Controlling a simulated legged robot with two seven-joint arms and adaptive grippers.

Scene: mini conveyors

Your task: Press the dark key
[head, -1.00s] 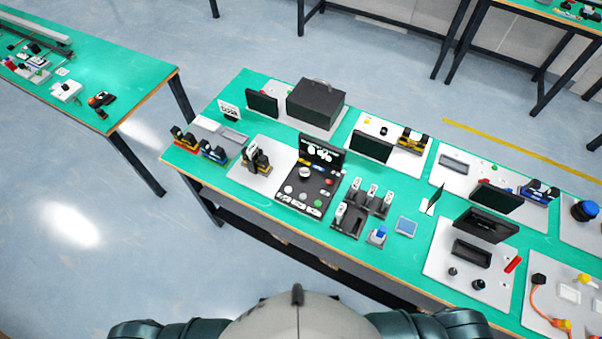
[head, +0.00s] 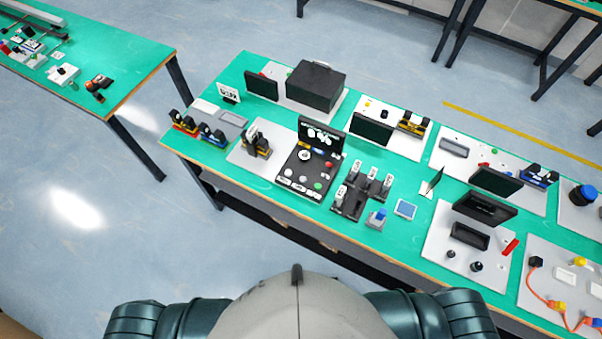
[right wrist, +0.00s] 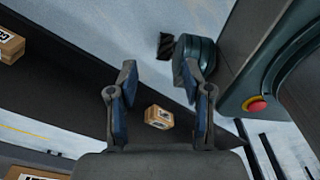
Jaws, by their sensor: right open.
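A black control panel (head: 307,172) with a small screen stands near the front edge of the green table. It carries a white knob (head: 305,155), red and green buttons, pale buttons and a front row of small labelled parts. To the right, a white plate holds a dark button (head: 476,267) and a smaller dark one (head: 451,254). I cannot tell which of these is the dark key. My right gripper (right wrist: 158,78) is open and empty in the right wrist view, with nothing between its fingers. My left gripper is not in view.
The green table (head: 230,178) also holds a black box (head: 316,86), dark screens, a blue pad (head: 405,208) and grey holders. A second green table (head: 125,65) stands at the left. In the right wrist view, small cartons (right wrist: 159,117) lie below the gripper.

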